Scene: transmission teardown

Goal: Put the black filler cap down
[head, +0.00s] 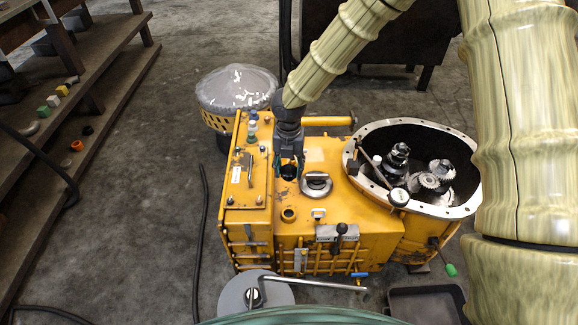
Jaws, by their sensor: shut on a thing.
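The fingers hide part of the cap. I cannot tell whether the cap touches the housing or hangs just above it. A round yellow-rimmed opening (288,214) shows on the housing nearer to me.
An open bell housing with gears (425,175) is at the right. A wooden shelf (60,110) with small parts is at the left. A dark tray (428,305) lies at the lower right. The floor between shelf and housing has free room.

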